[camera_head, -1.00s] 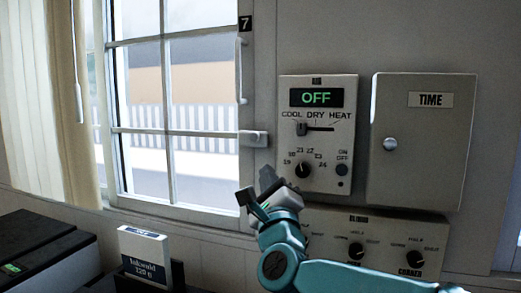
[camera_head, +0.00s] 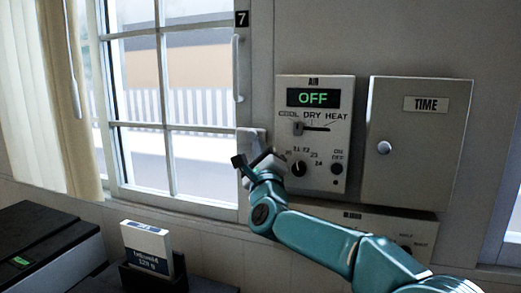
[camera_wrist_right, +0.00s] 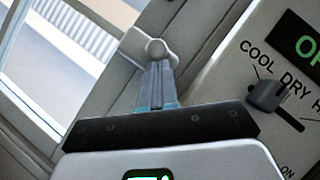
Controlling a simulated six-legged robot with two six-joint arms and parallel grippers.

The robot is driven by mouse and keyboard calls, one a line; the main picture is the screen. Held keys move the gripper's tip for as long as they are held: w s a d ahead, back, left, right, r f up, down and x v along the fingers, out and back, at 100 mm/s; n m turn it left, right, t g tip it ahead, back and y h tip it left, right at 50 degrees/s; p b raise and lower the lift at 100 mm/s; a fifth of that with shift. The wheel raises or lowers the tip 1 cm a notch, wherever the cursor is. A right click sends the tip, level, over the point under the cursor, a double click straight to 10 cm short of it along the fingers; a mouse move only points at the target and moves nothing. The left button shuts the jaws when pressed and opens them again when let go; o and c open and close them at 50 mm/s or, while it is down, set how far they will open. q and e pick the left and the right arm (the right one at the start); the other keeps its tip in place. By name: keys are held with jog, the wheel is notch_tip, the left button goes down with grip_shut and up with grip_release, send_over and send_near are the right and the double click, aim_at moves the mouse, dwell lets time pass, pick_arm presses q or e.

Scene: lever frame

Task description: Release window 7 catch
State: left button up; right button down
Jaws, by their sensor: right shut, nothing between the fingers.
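Window 7 (camera_head: 170,128) is a white-framed pane window, with a black "7" label (camera_head: 241,19) at its upper right. Its white catch (camera_head: 257,135) sits on the right side of the frame, below a long vertical handle (camera_head: 236,70). My right gripper (camera_head: 250,158) is shut and empty, just below the catch and partly over it. In the right wrist view the closed fingers (camera_wrist_right: 155,85) point at the white catch (camera_wrist_right: 152,52), whose rounded knob shows just beyond the fingertips. I cannot tell whether they touch. My left gripper is not in view.
An air-conditioner panel (camera_head: 340,160) reading OFF is right of the catch, close to my right gripper. A TIME box (camera_head: 412,180) with a round knob hangs farther right. Below left are a dark printer (camera_head: 35,235) and a small white-and-blue box (camera_head: 146,245) in a dark holder.

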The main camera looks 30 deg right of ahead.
aim_at(261, 133)
jog(key=shift+s+a+r, duration=0.1)
jog(key=shift+a, duration=0.05)
jog(key=shift+r+n+y, duration=0.1)
jog(key=shift+n+y, duration=0.2)
jog(key=shift+n, duration=0.1)
jog(key=shift+r+p, duration=0.15)
jog(key=shift+p, duration=0.15)
jog(key=shift+d+r+n+y+p, duration=0.25)
jog(key=shift+n+y+p, duration=0.15)
jog(key=shift+n, duration=0.3)
notch_tip(261, 133, up, 3)
jog(key=n+g+y+p, duration=0.1)
jog(key=n+y+p, duration=0.1)
jog(key=n, duration=0.1)
jog(key=shift+s+f+p, duration=0.15)
jog(key=shift+p, duration=0.2)
jog(key=r, duration=0.1)
jog(key=w+a+r+p, duration=0.1)
jog(key=r, duration=0.2)
jog(key=shift+w+a+p, duration=0.2)
jog(key=shift+w+p, duration=0.1)
